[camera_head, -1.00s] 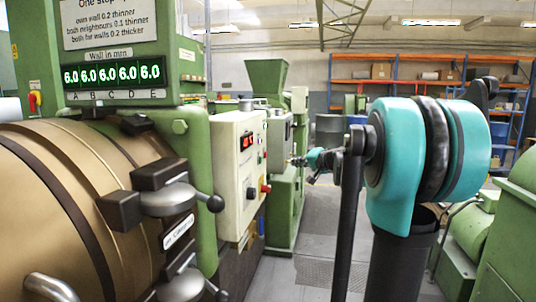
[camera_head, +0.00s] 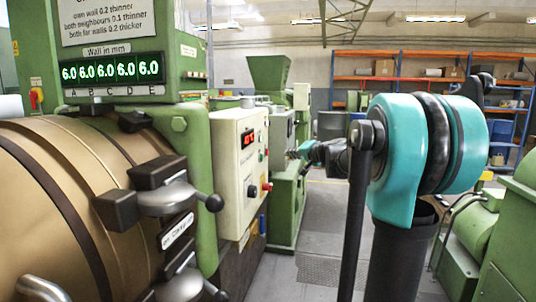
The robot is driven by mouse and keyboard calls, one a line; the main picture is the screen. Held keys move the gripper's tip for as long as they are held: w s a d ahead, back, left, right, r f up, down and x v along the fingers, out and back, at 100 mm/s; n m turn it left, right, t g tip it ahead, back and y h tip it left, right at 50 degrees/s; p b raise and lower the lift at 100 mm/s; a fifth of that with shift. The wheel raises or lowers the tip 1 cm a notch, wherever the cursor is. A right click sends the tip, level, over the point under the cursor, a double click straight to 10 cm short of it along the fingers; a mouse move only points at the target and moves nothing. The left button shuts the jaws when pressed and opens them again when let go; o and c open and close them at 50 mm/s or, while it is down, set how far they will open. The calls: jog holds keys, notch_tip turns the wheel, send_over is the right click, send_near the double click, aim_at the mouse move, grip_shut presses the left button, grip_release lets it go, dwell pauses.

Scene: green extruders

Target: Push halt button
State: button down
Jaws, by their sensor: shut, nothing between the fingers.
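A cream control box (camera_head: 228,190) is mounted on the green machine. The pictures show no readable halt label. My gripper (camera_head: 291,155) is small, at the far end of my teal and black arm, right of the box and higher than the red button. It looks shut and empty, and apart from the button. My own arm hides part of it.
A gold drum (camera_head: 75,200) with black-handled levers (camera_head: 165,190) fills the left. A red switch on yellow (camera_head: 36,97) is at far left. Green machines (camera_head: 480,235) stand at right. Blue and orange shelving (camera_head: 430,75) is behind. Grey floor (camera_head: 325,230) is open between.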

jog(key=shift+w+a, duration=0.25)
jog(key=shift+a, duration=0.55)
jog(key=shift+w+a, duration=0.25)
jog(key=shift+a, duration=0.6)
jog(key=shift+w+a, duration=0.25)
jog(key=shift+a, duration=0.55)
jog(key=shift+w+a, duration=0.1)
jog(key=shift+a, duration=0.05)
jog(key=shift+a, duration=0.2)
jog(key=shift+w+a, duration=0.15)
jog(key=shift+a, duration=0.25)
dwell(0.5)
jog(key=shift+s+d, duration=0.25)
jog(key=shift+d, duration=0.5)
jog(key=d, duration=0.1)
jog(key=s+d, duration=0.1)
jog(key=d, duration=0.2)
jog(key=shift+s+d, duration=0.25)
jog(key=shift+d, duration=0.15)
